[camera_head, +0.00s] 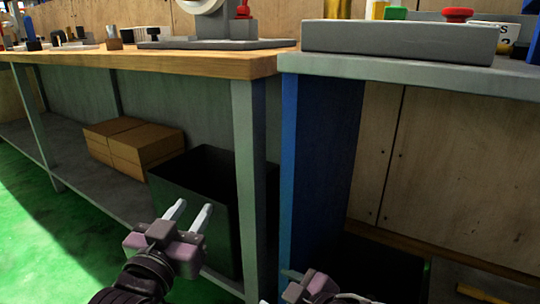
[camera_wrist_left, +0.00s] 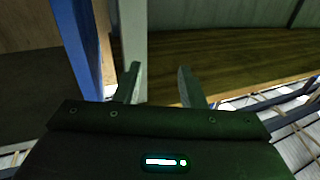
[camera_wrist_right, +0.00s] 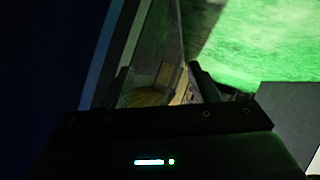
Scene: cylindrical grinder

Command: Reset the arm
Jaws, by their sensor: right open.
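My left gripper (camera_head: 189,210) is in the lower left-middle of the head view, in front of the dark open bin. Its two pale fingers stand apart with nothing between them. The left wrist view also shows its fingers (camera_wrist_left: 158,82) spread and empty. My right gripper (camera_head: 318,288) is low in the head view, partly cut off by the bottom edge, in front of the blue cabinet side. In the dim right wrist view its fingers (camera_wrist_right: 158,80) are apart and appear to hold nothing.
A wooden-topped workbench (camera_head: 180,62) is at left and a grey-topped bench (camera_head: 410,74) at right. Under the left bench are cardboard boxes (camera_head: 132,145) and the dark bin (camera_head: 200,165). A bench leg (camera_head: 250,180) and blue panel (camera_head: 318,170) stand close by. Green floor (camera_head: 50,235) is clear at left.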

